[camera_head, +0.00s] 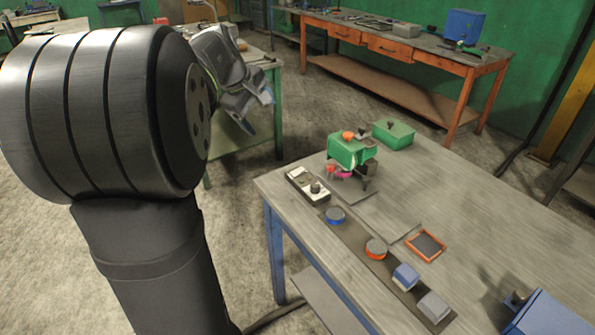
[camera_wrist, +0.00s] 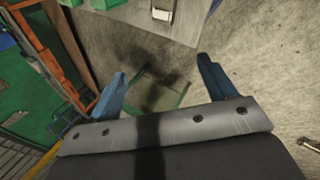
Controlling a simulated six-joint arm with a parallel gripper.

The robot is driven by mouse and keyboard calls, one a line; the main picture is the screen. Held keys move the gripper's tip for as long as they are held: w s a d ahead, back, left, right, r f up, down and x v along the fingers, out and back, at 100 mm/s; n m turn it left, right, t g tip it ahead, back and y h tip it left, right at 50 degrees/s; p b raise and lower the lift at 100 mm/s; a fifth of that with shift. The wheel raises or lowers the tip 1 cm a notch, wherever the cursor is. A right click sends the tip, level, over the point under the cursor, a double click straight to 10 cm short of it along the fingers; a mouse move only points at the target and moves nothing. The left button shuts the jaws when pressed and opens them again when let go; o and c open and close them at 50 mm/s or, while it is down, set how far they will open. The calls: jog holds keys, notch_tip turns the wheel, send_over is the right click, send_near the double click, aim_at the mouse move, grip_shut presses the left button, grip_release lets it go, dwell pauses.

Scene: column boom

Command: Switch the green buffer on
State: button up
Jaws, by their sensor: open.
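The green buffer (camera_head: 348,150) stands on the grey worktable (camera_head: 480,205), near its far left corner. It has an orange knob-like part on top, and red and pink parts low at its front. A small box with a pale face and dark knobs (camera_head: 307,184) lies beside it at the table's left edge; I cannot tell its switch state. My gripper (camera_head: 258,110) is open and empty, high up to the left of the buffer and apart from it. In the wrist view its two blue fingers (camera_wrist: 162,66) are spread over floor; I cannot make out the buffer there.
A green box (camera_head: 394,134) sits behind the buffer. An orange-rimmed tray (camera_head: 425,245) lies nearby. An orange bench (camera_head: 400,55) stands behind.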

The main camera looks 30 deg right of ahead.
grip_shut()
dwell(1.4)
